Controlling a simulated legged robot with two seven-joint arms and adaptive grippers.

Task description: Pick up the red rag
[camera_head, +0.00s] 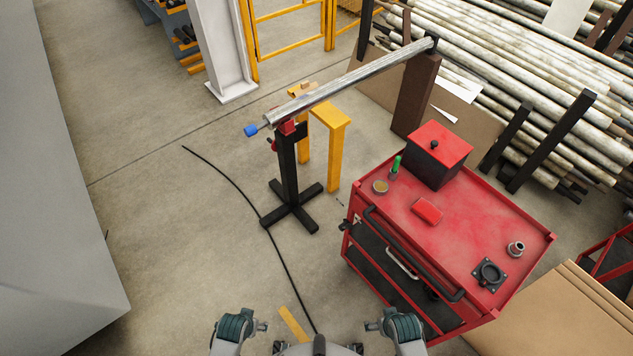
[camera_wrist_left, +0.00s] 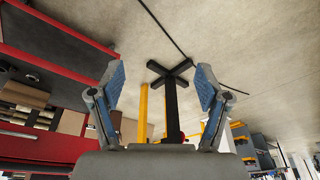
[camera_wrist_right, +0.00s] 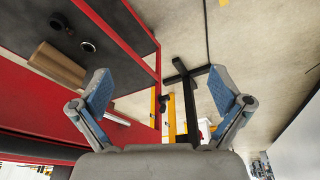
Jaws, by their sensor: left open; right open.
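The red rag (camera_head: 427,211) is a small folded red piece lying flat on the top of the red tool cart (camera_head: 460,220), near its middle, in the head view. My left gripper (camera_wrist_left: 160,87) is open and empty in the left wrist view, its two blue-padded fingers spread. My right gripper (camera_wrist_right: 159,88) is also open and empty in the right wrist view. Both arms show at the bottom edge of the head view, to the left of the cart and apart from the rag. The rag is not visible in either wrist view.
On the cart stand a black box with a red lid (camera_head: 439,153), a green-capped item (camera_head: 395,165), a round tin (camera_head: 380,187), a metal fitting (camera_head: 515,248) and a black flanged part (camera_head: 489,274). A pipe stand (camera_head: 289,180) stands behind left. Open floor lies left.

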